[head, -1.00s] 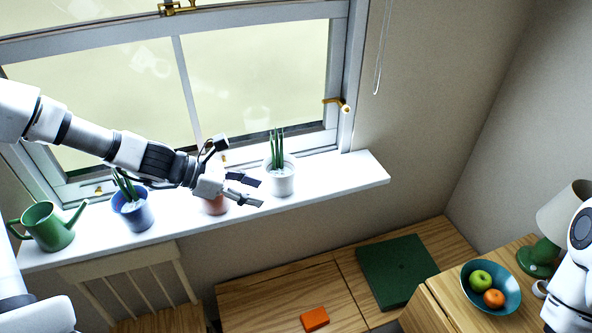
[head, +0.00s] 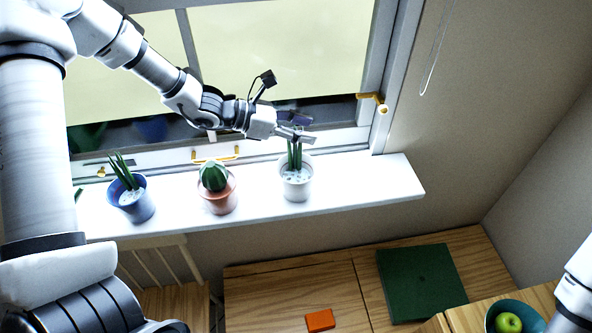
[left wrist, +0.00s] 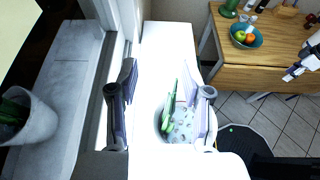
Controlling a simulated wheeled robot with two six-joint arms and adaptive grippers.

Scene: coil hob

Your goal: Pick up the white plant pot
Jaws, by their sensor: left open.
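The white plant pot (head: 297,187) stands upright on the white windowsill, near its right end, with green spiky leaves and pale pebbles. My left gripper (head: 304,132) is open and empty above the pot, with its fingers at the height of the leaf tips. In the left wrist view the open fingers (left wrist: 160,98) frame the view, and the pot (left wrist: 190,143) is below, partly hidden by the right-hand finger. A small white and dark part of my right arm shows at that view's right edge; its jaws are unclear.
On the windowsill (head: 378,182), a terracotta pot with a cactus (head: 220,199) and a blue pot (head: 136,206) stand left of the white pot. The window frame (head: 375,80) rises close behind. The sill's right end is clear.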

